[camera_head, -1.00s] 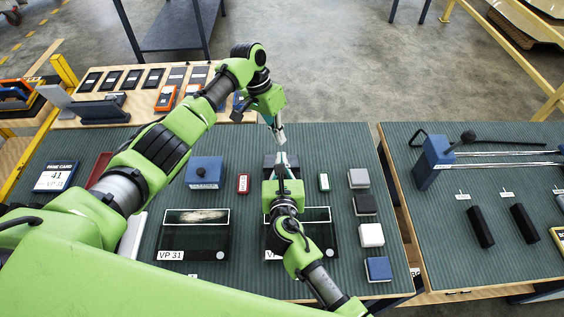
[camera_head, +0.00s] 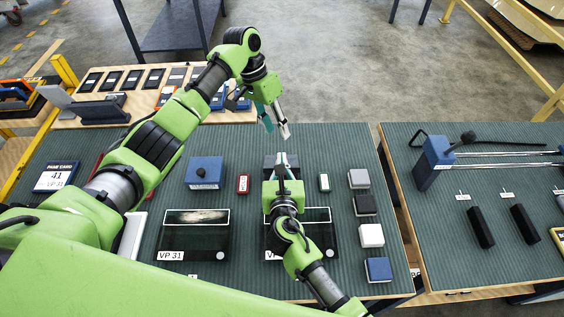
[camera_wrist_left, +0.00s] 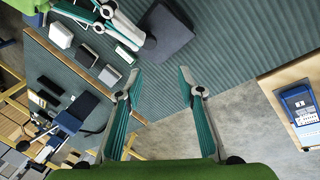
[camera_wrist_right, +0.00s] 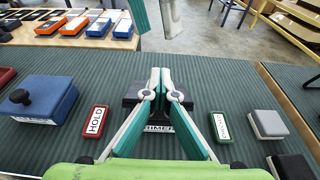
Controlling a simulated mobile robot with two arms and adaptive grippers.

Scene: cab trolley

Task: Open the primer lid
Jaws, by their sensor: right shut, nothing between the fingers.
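The dark primer box (camera_head: 270,161) stands at the back of the middle table, partly hidden behind my right gripper (camera_head: 281,155). In the right wrist view, the box (camera_wrist_right: 132,101) shows part of its PRIMER label below my closed fingers (camera_wrist_right: 160,72). Those fingers are shut and empty, with their tips in front of or over the box; contact is unclear. My left gripper (camera_head: 277,131) is open and empty, above and behind the box. The left wrist view shows its spread fingers (camera_wrist_left: 160,72) and the box (camera_wrist_left: 167,37) beyond. I cannot tell how the lid sits.
A blue box with a black knob (camera_head: 205,172) and a red HOLD tag (camera_head: 243,183) lie to the left. A green-edged tag (camera_head: 323,182) and several blocks, including a white one (camera_head: 371,235), lie to the right. Dark trays (camera_head: 193,240) lie in front.

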